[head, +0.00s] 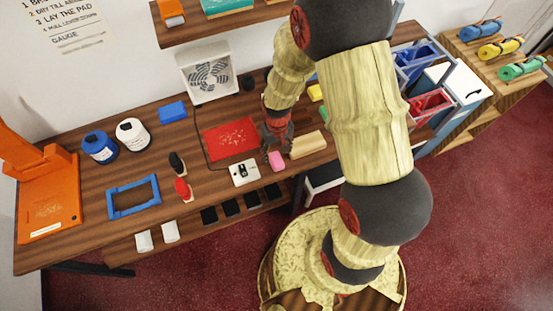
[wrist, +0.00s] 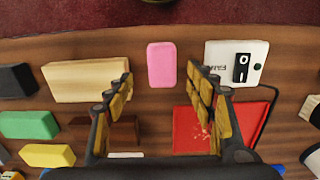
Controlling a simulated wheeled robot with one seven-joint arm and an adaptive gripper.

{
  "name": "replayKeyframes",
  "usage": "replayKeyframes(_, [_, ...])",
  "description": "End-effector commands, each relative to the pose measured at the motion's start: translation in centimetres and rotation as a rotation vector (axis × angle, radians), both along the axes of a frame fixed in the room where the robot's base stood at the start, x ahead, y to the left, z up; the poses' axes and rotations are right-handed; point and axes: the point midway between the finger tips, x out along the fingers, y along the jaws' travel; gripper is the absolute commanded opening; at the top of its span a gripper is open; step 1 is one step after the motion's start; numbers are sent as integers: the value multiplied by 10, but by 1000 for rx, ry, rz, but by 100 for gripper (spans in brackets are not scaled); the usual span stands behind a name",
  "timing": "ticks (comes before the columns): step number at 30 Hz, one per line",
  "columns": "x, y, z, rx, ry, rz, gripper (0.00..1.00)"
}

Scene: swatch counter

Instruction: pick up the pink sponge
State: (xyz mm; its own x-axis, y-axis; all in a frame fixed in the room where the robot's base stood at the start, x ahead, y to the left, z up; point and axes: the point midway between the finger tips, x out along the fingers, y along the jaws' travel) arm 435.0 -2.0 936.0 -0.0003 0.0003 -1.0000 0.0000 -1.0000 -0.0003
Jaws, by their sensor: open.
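The pink sponge (wrist: 161,64) lies on the wooden counter in the wrist view, ahead of the fingertips and between their lines. In the head view the pink sponge (head: 276,160) sits near the counter's front edge, just below my gripper (head: 275,143). My gripper (wrist: 160,82) is open and empty, with one finger on each side of the sponge's line. I cannot tell its exact height above the counter.
A tan block (wrist: 84,80) lies left of the sponge and a white switch box (wrist: 236,63) right of it, both close. A red mat (wrist: 243,121) lies nearer the palm. Green (wrist: 28,125) and yellow (wrist: 48,155) blocks lie at left. The counter's edge runs beyond the sponge.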

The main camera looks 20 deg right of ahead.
Motion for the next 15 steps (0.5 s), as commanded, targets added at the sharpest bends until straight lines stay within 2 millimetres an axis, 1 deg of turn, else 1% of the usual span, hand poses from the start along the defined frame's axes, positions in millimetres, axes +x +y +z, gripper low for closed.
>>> replayKeyframes(1, [-1,0,-7,0,3,0,55])
replayKeyframes(5, [-1,1,-19,0,2,0,55])
replayKeyframes(12, [0,2,-53,0,2,0,55])
replayKeyframes(15, [0,2,-60,0,1,0,55])
